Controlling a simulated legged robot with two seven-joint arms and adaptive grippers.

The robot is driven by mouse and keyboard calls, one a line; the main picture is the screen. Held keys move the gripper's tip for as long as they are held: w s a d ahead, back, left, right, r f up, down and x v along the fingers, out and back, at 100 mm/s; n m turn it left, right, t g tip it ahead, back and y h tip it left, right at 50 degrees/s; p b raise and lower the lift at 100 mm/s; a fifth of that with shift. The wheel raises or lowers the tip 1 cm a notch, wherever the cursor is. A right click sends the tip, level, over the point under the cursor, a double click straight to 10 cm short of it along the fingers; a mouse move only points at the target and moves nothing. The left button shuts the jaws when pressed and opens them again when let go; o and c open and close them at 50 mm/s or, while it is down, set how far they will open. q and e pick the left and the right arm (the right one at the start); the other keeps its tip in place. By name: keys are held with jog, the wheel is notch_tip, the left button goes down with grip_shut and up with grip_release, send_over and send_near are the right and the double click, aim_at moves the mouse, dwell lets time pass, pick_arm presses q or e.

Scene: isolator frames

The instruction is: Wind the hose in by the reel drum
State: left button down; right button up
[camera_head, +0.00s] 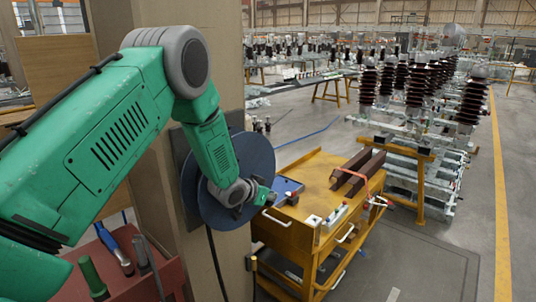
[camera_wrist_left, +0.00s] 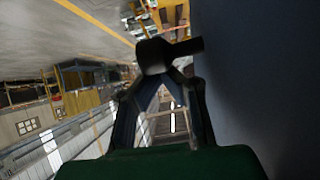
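The reel drum (camera_head: 258,160) is a dark blue disc upright on the side of a tan post. In the left wrist view its dark face (camera_wrist_left: 265,65) fills the right side. A black hose (camera_head: 215,262) hangs from below the drum along the post; its lower end is out of view. My left gripper (camera_head: 255,196) is in front of the drum's lower right part. In the left wrist view its two fingers close in on a dark round handle (camera_wrist_left: 155,56), whose stub points right toward the drum. The fingertips are dark and partly hidden by it. My right gripper is not in view.
A yellow cart (camera_head: 285,230) with dark bars on top stands just right of the drum. A red surface (camera_head: 140,290) with hand tools lies at the lower left. Insulator racks (camera_head: 415,150) stand farther back. Grey floor is open at the lower right.

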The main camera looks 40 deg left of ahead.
pick_arm(q)
jog(key=shift+s+a+f, duration=0.1)
jog(key=shift+a+f, duration=0.15)
jog(key=shift+a, duration=0.05)
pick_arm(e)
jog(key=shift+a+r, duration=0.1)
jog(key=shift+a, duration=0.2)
pick_arm(q)
jog(key=shift+d, duration=0.15)
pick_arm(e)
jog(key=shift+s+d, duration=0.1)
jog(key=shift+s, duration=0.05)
